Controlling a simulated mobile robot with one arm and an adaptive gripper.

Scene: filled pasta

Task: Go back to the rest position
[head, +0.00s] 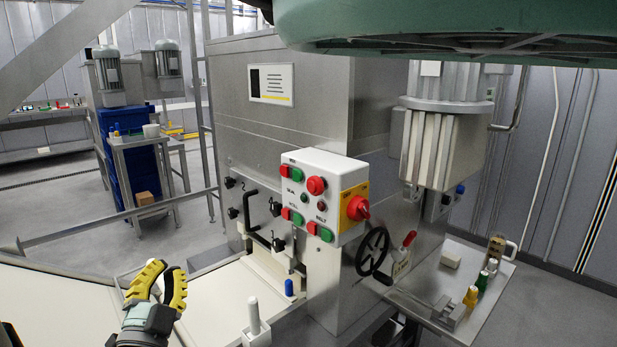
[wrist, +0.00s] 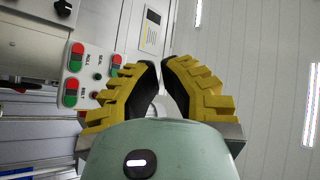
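My gripper (head: 166,266) has yellow ribbed fingers with black inner pads. In the head view it points up at the lower left, over the pale belt surface. In the wrist view my gripper (wrist: 161,62) shows its fingers leaning toward each other, with a narrow gap between the tips. No held object can be made out between them. The wrist view looks past the fingers at the control box and the grey wall.
The white control box (head: 322,196) with red and green buttons stands right of the gripper on the steel machine (head: 270,130). A black handwheel (head: 373,251) and a side table (head: 420,290) with small items are further right. A blue cabinet (head: 117,150) stands behind left.

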